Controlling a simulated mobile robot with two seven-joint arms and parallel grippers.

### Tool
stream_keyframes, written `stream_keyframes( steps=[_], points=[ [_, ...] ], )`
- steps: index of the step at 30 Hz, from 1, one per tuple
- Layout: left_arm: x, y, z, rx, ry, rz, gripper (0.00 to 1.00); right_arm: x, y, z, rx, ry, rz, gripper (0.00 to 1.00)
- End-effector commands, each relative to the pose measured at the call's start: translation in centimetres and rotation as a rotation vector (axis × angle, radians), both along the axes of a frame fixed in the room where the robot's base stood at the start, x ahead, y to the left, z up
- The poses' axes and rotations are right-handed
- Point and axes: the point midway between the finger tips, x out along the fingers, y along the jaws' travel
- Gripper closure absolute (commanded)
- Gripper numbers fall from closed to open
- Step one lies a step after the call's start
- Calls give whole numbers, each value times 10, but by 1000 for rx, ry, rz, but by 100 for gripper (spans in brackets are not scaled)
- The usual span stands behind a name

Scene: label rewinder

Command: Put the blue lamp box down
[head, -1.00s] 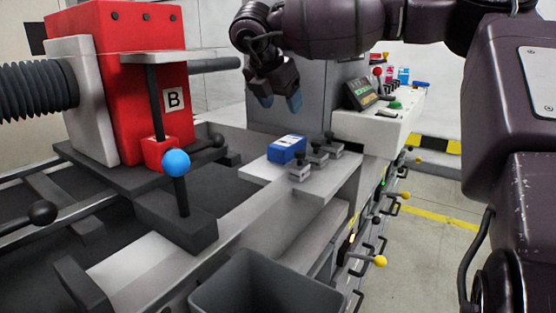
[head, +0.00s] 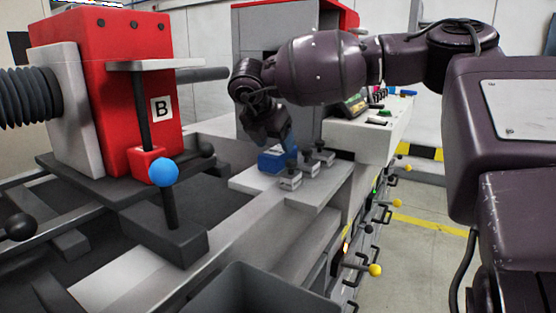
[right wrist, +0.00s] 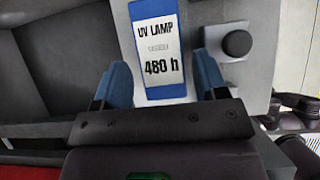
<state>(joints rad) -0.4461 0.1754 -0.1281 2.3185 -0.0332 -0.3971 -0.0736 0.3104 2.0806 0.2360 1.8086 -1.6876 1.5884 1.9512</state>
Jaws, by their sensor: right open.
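The blue lamp box (head: 268,163) lies on a light grey ledge (head: 244,181) of the machine. In the right wrist view the box (right wrist: 158,50) shows a white label reading "UV LAMP" and "480 h". My right gripper (head: 281,140) is at the box from above and partly covers it. In the right wrist view its two blue fingers (right wrist: 161,80) are apart, one on each side of the box's near end, with a visible gap on the right side. Whether the left finger touches the box I cannot tell. My left gripper is in no view.
Small grey clamps with dark knobs (head: 290,167) stand just right of the box. A red unit marked B (head: 105,90) with a blue-knobbed lever (head: 164,171) stands to the left. A grey bin (head: 262,290) is at the front. A control panel (head: 375,128) is behind.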

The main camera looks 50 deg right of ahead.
Motion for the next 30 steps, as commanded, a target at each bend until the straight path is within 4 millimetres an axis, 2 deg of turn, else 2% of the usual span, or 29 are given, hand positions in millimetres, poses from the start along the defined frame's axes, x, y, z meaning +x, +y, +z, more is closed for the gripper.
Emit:
stream_keyframes(
  steps=[4, 14, 21, 24, 30],
  points=[
    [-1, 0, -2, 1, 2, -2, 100, 1, -9, -15, 1, 2, 0, 34],
    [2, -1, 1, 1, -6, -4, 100, 1, -12, -18, -1, 0, 1, 36],
    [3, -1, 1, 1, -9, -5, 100, 1, -12, -18, -1, 0, 1, 72],
    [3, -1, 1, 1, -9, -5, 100, 1, -11, -17, -2, -2, 1, 85],
    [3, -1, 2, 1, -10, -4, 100, 1, -11, -16, -2, -2, 1, 85]
  ],
)
